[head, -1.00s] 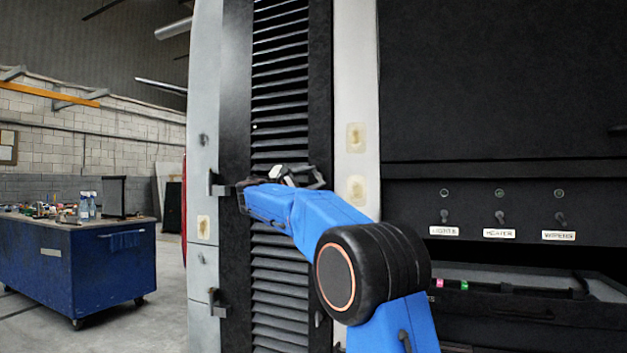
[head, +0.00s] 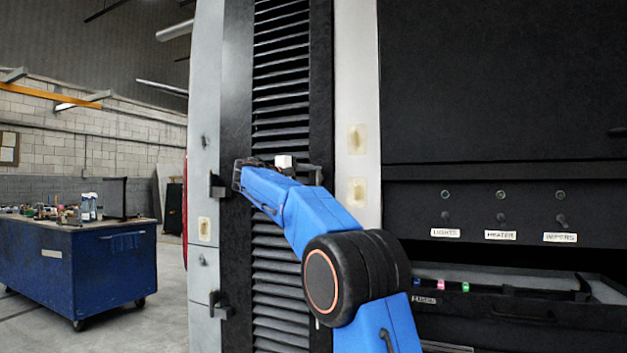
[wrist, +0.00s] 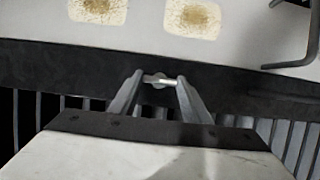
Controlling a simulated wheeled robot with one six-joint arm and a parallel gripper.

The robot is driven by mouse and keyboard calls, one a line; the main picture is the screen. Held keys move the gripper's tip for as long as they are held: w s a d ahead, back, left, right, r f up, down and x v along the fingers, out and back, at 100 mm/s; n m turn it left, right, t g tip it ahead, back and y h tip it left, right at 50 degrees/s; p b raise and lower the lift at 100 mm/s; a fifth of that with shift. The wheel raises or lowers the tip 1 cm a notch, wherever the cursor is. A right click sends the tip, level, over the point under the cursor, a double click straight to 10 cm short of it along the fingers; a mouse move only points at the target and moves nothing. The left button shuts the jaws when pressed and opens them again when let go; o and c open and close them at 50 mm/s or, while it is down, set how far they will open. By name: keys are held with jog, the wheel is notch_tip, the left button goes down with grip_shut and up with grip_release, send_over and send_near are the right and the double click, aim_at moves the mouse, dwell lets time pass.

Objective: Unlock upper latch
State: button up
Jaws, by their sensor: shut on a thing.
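My gripper (wrist: 159,80) shows in the wrist view with its two grey fingers converging on a small pale metal piece, probably the upper latch (wrist: 158,78). That piece sits on the black strip beside the louvred panel. The fingers are shut on it and hide part of it. In the head view my blue arm reaches up to the louvred panel (head: 282,100), and the gripper end (head: 312,173) is small, dark and partly hidden by the wrist. The latch cannot be made out there.
A pale pillar (head: 356,90) with yellowish patches stands right of the louvres. Black brackets (head: 216,187) stick out at the left edge. A dark bent bar (wrist: 303,50) shows at the wrist view's right. Switches and an open drawer (head: 500,305) are at right; a blue workbench (head: 80,265) is far left.

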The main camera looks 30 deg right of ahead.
dwell(0.4)
jog(key=o, duration=1)
jog(key=shift+o, duration=0.2)
jog(key=v, duration=1.7)
jog(key=shift+s+a, duration=0.15)
